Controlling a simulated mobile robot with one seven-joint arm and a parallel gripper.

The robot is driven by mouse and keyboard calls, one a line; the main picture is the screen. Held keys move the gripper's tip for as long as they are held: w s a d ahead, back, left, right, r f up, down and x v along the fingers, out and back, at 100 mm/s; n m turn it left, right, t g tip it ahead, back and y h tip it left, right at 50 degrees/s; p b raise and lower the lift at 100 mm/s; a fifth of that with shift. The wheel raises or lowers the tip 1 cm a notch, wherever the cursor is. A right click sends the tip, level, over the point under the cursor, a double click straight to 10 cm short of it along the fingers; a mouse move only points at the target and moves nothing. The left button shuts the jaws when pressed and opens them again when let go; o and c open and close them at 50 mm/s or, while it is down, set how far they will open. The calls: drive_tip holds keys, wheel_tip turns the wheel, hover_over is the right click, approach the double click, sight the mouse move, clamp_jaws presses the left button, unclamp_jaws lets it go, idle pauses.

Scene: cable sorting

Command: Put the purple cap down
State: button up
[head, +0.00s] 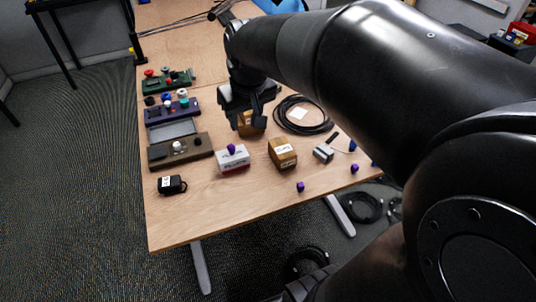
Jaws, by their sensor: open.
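Several small purple caps are in the head view. One purple cap (231,148) appears to rest on top of a white and red box (233,162). Another purple cap (300,187) lies on the table near its front edge, and one more purple cap (355,168) lies further right. My gripper (248,124) points down over the table, behind and right of the white and red box. It is open, and I see no cap in it. A brown box (252,129) shows at its fingers; I cannot tell whether they touch it.
A brown labelled box (283,152), a grey block (324,153) and a coiled black cable (304,114) are nearby. Coloured trays with small parts, such as the purple tray (172,112), line the left side. The wooden table (220,215) is clear at the front. My arm hides the right.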

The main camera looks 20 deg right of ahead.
drive_tip(key=s+m+t, duration=0.1)
drive_tip(key=s+t, duration=0.1)
drive_tip(key=s, duration=1.2)
drive_tip(key=shift+s+d+m, duration=0.15)
drive_tip(key=shift+s+m, duration=0.25)
